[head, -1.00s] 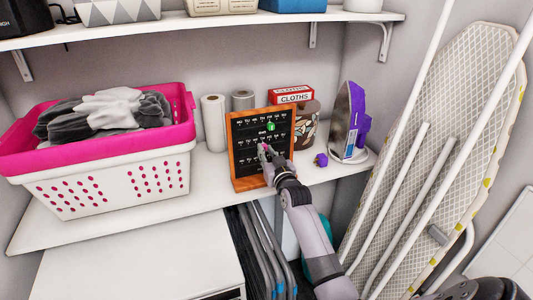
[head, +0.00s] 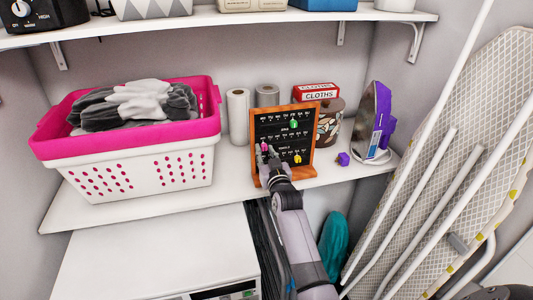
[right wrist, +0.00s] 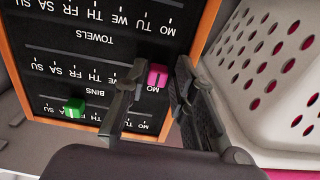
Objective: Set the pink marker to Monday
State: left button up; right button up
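The day board (head: 283,173) is a black panel in a wooden frame, standing on the shelf, with rows of day letters. The pink marker (head: 265,147) is at the left end of the middle row; in the right wrist view, which shows the board upside down, the pink marker (right wrist: 157,76) sits by MO. My right gripper (head: 268,158) is in front of the board's left side. In the right wrist view the fingers of my right gripper (right wrist: 158,72) stand apart on either side of the marker, with gaps showing. My left gripper is not in view.
A green marker (head: 294,123) is in the top row and a yellow marker (head: 298,159) is lower down. A pink and white laundry basket (head: 140,170) stands left of the board. A purple iron (head: 375,120) and a small purple object (head: 343,159) are right of it.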

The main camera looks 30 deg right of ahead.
jog(key=shift+o, duration=1)
jog(key=shift+s, duration=0.15)
jog(key=v, duration=1.1)
jog(key=shift+s, duration=0.35)
